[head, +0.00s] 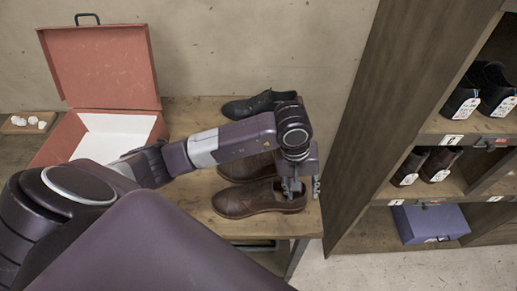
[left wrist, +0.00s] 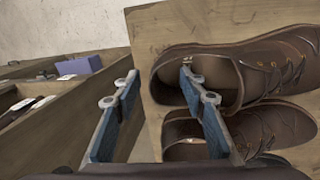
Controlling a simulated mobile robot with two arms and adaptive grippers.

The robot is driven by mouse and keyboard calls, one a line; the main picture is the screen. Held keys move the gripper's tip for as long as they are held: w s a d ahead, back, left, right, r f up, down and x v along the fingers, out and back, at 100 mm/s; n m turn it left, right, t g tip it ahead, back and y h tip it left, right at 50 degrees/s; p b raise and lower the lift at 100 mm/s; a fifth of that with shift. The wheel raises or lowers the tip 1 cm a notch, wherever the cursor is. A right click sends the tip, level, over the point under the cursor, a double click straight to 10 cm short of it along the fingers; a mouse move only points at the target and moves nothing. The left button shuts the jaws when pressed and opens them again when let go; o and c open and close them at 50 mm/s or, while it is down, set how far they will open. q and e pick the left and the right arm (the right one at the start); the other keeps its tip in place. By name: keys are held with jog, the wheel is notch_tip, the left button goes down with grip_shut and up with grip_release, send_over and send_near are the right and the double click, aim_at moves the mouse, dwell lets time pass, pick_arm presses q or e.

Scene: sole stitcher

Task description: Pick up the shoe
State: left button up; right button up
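A brown leather shoe (head: 258,201) lies on the wooden bench, its heel at the right end. It also shows in the left wrist view (left wrist: 262,62), with its dark opening facing up. My left gripper (head: 304,188) is open at the heel. In the left wrist view my left gripper (left wrist: 160,82) has one finger over or in the shoe's opening and the other outside beyond the heel. I cannot tell whether either finger touches it. A second brown shoe (head: 240,169) lies just behind it, partly hidden by my arm. My right gripper is not in view.
A black shoe (head: 250,104) lies farther back on the bench (head: 190,115). An open red box (head: 105,68) stands at the left. A wooden shelf (head: 372,130) with shoes and a purple box (head: 430,222) rises close at the right.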

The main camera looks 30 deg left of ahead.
pick_arm(q)
jog(key=shift+f, duration=0.15)
grip_shut()
jog(key=shift+w, duration=0.1)
dwell(0.4)
